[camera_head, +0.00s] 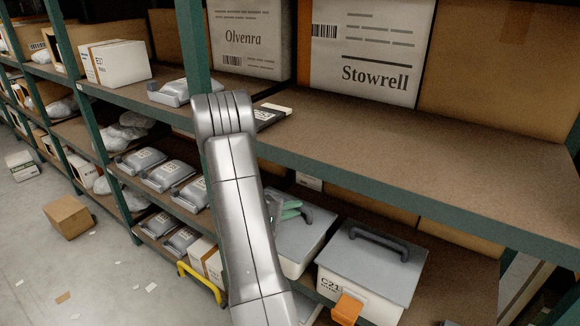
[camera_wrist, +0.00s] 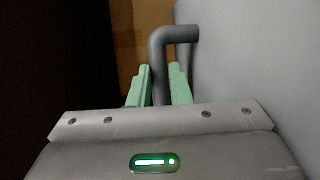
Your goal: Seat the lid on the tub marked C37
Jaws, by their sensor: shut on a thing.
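My gripper (camera_head: 290,210), with green fingers, is shut on the dark grey handle (camera_wrist: 161,75) of a grey lid (camera_wrist: 250,65). In the head view the lid (camera_head: 302,238) lies over a white tub (camera_head: 292,268) on the lower shelf, left of a second tub. My arm hides the left part of this tub, and no C37 mark is readable on it. I cannot tell whether the lid is fully down on the rim. The fingers (camera_wrist: 158,85) stand on either side of the handle in the wrist view.
The second white tub (camera_head: 350,293), its mark seeming to start C21, has a grey handled lid (camera_head: 375,255) and an orange tag (camera_head: 347,308). The upper shelf board (camera_head: 400,150) overhangs the tubs. Grey packages (camera_head: 168,176) lie further left.

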